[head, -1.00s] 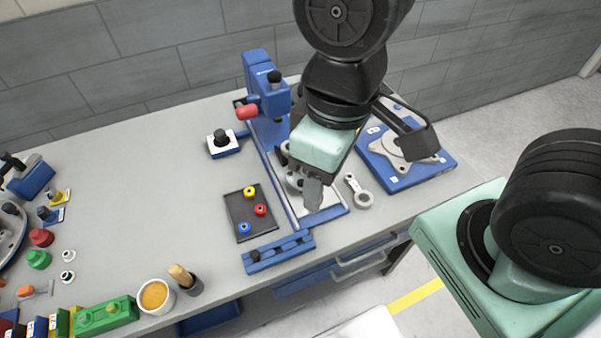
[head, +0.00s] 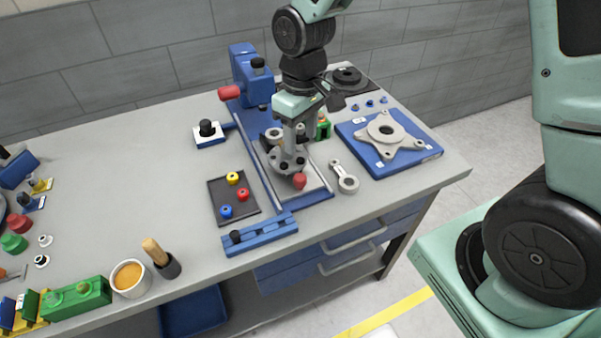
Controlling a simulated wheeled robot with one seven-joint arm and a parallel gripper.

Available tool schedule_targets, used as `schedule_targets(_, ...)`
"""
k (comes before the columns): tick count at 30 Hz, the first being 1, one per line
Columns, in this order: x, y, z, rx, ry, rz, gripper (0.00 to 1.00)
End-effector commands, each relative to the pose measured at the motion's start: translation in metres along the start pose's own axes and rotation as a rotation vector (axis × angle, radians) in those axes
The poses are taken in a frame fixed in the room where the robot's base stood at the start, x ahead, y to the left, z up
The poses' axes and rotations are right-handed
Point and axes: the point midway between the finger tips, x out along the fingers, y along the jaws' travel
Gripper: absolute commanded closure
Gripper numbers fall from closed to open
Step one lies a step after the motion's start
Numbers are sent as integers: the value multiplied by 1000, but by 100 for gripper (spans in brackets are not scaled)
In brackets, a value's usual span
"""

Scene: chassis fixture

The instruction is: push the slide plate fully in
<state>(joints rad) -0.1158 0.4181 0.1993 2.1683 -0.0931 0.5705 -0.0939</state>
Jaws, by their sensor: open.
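The slide plate (head: 316,178) is a light grey plate on a long blue base (head: 320,196) with a rail along its left side. It carries a round grey flanged part (head: 275,161), and a red knob (head: 300,181) shows at its front. At the base's back stands a blue press (head: 245,70) with a red handle (head: 230,92). My gripper (head: 289,150) points down over the flanged part and is open. Its fingers overlap the part in the head view, so I cannot tell whether they touch it. My gripper hides some of the plate's back.
A grey link (head: 346,180) and a blue plate with a grey flange (head: 387,135) lie to the right. A dark tray with coloured pieces (head: 234,198) lies left. A blue notched block (head: 259,234) is in front. A green piece (head: 323,128) stands behind right.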

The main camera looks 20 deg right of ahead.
Motion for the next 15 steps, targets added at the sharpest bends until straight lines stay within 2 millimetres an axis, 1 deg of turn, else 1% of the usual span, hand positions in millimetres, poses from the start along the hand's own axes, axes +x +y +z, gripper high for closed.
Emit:
schedule_targets(1, 11, -1, 1, 0, -6, -2, 50)
schedule_targets(3, 26, -1, 1, -1, -7, -2, 50)
schedule_targets(9, 66, -2, 2, -1, -6, -2, 50)
schedule_targets(15, 97, -1, 1, -2, -3, -1, 50)
